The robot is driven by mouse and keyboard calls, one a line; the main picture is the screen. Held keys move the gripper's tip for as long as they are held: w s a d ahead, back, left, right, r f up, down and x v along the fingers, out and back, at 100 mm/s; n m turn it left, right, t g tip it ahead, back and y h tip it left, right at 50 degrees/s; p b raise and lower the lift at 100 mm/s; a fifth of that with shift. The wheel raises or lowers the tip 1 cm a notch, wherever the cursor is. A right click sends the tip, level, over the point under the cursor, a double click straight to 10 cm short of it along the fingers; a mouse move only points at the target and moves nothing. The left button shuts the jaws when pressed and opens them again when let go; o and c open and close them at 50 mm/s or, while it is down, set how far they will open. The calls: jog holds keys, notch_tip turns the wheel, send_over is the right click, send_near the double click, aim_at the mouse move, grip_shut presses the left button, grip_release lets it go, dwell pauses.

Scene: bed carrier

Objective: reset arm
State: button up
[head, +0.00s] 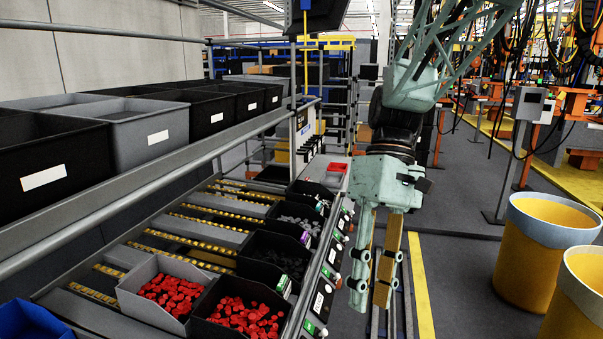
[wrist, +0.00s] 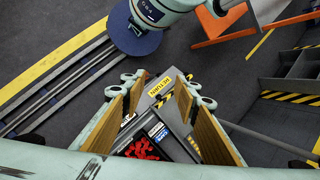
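My arm (head: 403,105) hangs down to the right of the rack, over the grey floor. My gripper (head: 371,288) points downward beside the rack's right edge, with tan pads on its fingers. In the wrist view my gripper (wrist: 164,82) has its two fingers wide apart with nothing held between them. Below the gap, the wrist view shows a bin of red parts (wrist: 142,150) and a yellow label (wrist: 159,86) on a grey surface.
The sloped rack holds a grey bin (head: 131,301) of red parts and several black bins (head: 262,237). Large empty-looking bins (head: 150,137) line the upper shelf. Yellow barrels (head: 540,255) stand at right. The floor (head: 462,260) between is clear.

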jog(key=s+d+r+m+t, duration=0.2)
jog(key=s+d+t, duration=0.1)
jog(key=s, duration=0.3)
jog(key=s+d+r+m+t+h+b, duration=0.1)
jog(key=s+d+m+t, duration=0.1)
jog(key=s, duration=0.4)
jog(key=s+d+r+m+t, duration=0.2)
jog(key=s+d+t, duration=0.1)
jog(key=s, duration=0.4)
jog(key=shift+d+r+t+h, duration=0.3)
jog(key=shift+t+h, duration=0.1)
jog(key=shift+t, duration=0.1)
jog(key=shift+c, duration=0.9)
dwell(0.8)
